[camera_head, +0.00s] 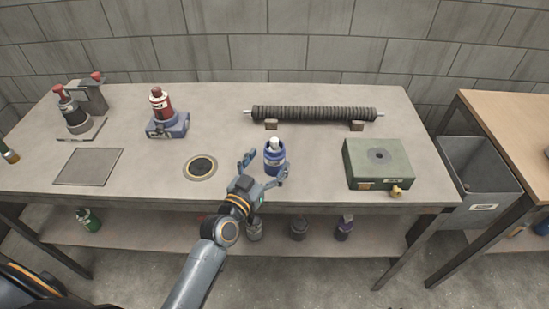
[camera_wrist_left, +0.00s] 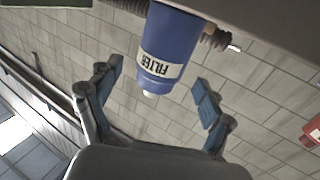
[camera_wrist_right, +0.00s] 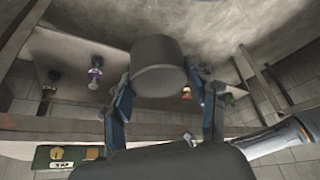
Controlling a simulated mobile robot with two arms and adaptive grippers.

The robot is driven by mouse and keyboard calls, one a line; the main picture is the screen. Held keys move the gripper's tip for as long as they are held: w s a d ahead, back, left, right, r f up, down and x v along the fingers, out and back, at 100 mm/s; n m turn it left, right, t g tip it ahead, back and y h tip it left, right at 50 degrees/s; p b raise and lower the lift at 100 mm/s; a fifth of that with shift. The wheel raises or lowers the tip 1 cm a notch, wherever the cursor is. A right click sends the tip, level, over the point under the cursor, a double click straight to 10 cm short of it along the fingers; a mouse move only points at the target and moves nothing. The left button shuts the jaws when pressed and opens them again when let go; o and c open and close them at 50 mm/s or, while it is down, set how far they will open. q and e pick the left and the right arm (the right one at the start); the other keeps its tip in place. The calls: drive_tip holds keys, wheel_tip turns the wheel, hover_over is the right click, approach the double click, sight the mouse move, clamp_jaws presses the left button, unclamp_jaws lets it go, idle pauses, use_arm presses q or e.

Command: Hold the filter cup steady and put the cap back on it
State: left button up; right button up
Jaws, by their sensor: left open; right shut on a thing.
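The filter cup (camera_head: 274,158) is a blue bottle with a white top and a pale band. It stands upright near the table's front edge. In the left wrist view the cup (camera_wrist_left: 168,45) appears upside down with its FILTER label readable. My left gripper (camera_head: 266,168) is open, with one finger toward each side of the cup and visible gaps. In the left wrist view my left gripper (camera_wrist_left: 156,80) shows the same gaps. My right gripper (camera_wrist_right: 167,92) is shut on a dark grey round cap (camera_wrist_right: 158,68). The right gripper and cap are outside the head view.
A green box (camera_head: 375,165) with a brass fitting stands right of the cup. A ribbed dark tube (camera_head: 315,113) lies behind on small blocks. A round plate (camera_head: 200,167) and a red bottle (camera_head: 161,104) on a blue base are left. Several bottles stand on the lower shelf (camera_head: 270,240).

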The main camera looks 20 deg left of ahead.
use_arm(q)
drive_tip(key=shift+w+d, duration=0.15)
drive_tip(key=shift+w, duration=1.05)
use_arm(e)
drive_tip(key=shift+r, duration=0.1)
use_arm(q)
drive_tip(key=shift+s, duration=0.1)
drive_tip(key=c, duration=1.3)
drive_tip(key=shift+r, duration=0.1)
